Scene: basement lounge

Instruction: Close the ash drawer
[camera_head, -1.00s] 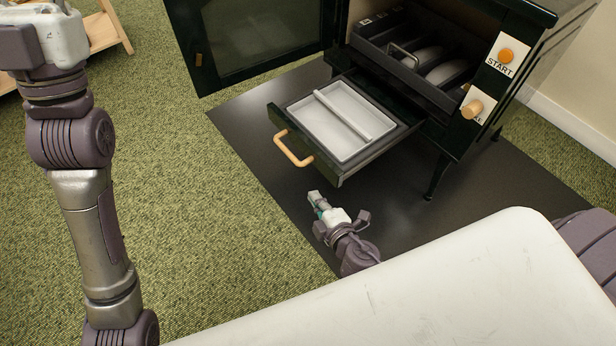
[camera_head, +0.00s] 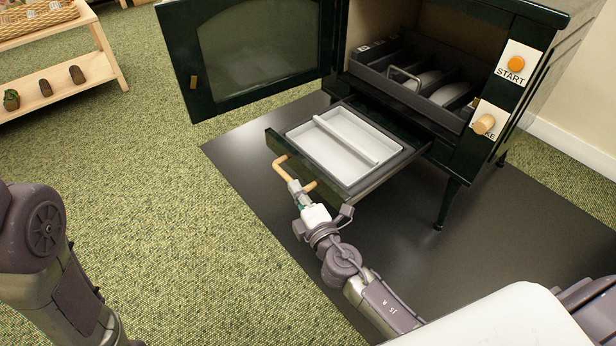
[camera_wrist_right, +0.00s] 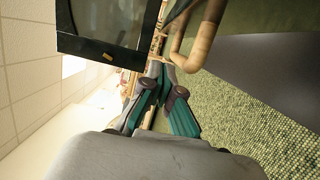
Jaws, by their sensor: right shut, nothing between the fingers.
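The ash drawer (camera_head: 382,174) is pulled out below the dark green stove's firebox in the head view. It holds a pale grey ash pan (camera_head: 325,158) with a bar across it. A wooden handle (camera_head: 281,166) is on its front. My right gripper (camera_head: 294,187) is shut and empty, in front of the drawer at the handle; whether it touches the handle is unclear. In the right wrist view, the handle (camera_wrist_right: 207,38) lies just right of the fingertips (camera_wrist_right: 158,68). My left gripper is out of view.
The stove door (camera_head: 262,62) stands open at left, its window (camera_wrist_right: 108,20) also in the wrist view. A dark grate tray (camera_head: 385,75) sits above the drawer. START (camera_head: 516,64) and another knob (camera_head: 484,124) are at right. A black floor mat (camera_head: 470,235) lies beneath; a wooden shelf (camera_head: 75,87) stands far left.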

